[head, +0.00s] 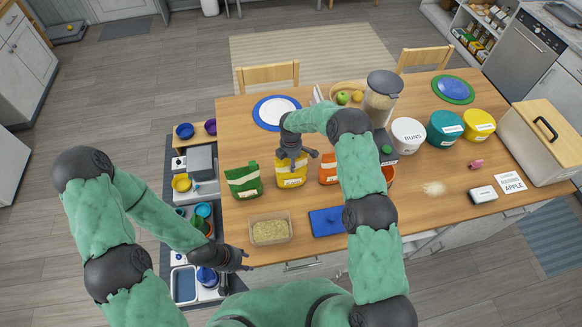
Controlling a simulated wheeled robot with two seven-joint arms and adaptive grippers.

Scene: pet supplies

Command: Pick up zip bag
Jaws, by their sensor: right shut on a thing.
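Three soft bags stand in a row on the wooden table: a green bag (244,183), a yellow bag (291,178) with a pale label, and an orange bag (327,169). My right gripper (293,161) points down at the yellow bag and is shut on its top edge. The fingers and wrist hide part of that top. I cannot tell if the bag is off the table. The orange bag is partly behind my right arm. My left gripper (246,262) is low at the left, off the table's front edge, away from the bags. Its finger opening is unclear.
A tub of grain (270,231) and a blue board (327,221) lie in front of the bags. A blue-rimmed plate (276,112) is behind them. A sink counter (183,286) is at the left.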

